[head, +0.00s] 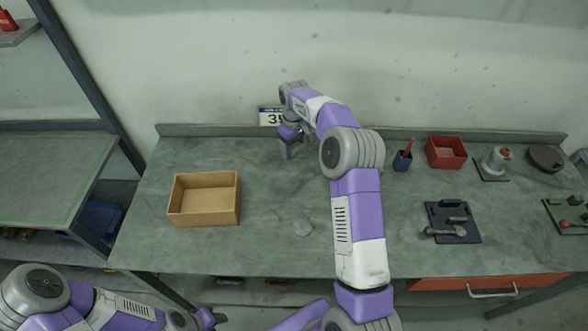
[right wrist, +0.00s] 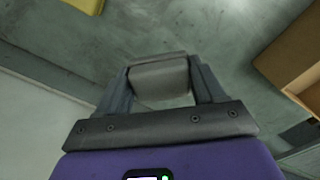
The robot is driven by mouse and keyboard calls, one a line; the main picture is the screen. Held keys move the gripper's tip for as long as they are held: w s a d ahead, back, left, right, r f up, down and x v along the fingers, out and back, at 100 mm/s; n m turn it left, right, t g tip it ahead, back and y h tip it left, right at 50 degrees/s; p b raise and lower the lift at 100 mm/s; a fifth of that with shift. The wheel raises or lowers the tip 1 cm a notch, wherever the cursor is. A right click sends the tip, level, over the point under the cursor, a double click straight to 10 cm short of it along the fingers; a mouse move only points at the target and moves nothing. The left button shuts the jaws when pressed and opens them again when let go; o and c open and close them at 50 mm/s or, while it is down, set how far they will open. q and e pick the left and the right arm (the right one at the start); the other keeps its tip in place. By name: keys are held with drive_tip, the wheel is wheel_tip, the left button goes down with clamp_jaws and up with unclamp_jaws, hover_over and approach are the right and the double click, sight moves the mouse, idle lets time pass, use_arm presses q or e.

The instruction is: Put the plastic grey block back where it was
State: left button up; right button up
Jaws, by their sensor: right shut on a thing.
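The grey block (right wrist: 160,82) is between the two fingers of my right gripper (right wrist: 163,88), which is shut on it in the right wrist view. In the head view my right gripper (head: 291,151) is low over the back of the workbench, near the wall. The block cannot be made out clearly there, and I cannot tell whether it touches the bench top. My left gripper (head: 208,318) is partly visible at the bottom edge of the head view, and its jaws cannot be read.
An open cardboard box (head: 204,215) stands on the workbench (head: 262,235), left of my right arm. A blue cup (head: 402,160), red bin (head: 446,153) and dark fixture (head: 452,222) are to the right.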

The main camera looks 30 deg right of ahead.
sight(294, 171)
wheel_tip(294, 171, down, 10)
drive_tip(key=shift+r+b, duration=0.15)
drive_tip(key=shift+b, duration=0.25)
drive_tip(key=o, duration=1.1)
wheel_tip(294, 171, up, 12)
drive_tip(key=shift+r+p, duration=0.1)
drive_tip(key=shift+p, duration=0.45)
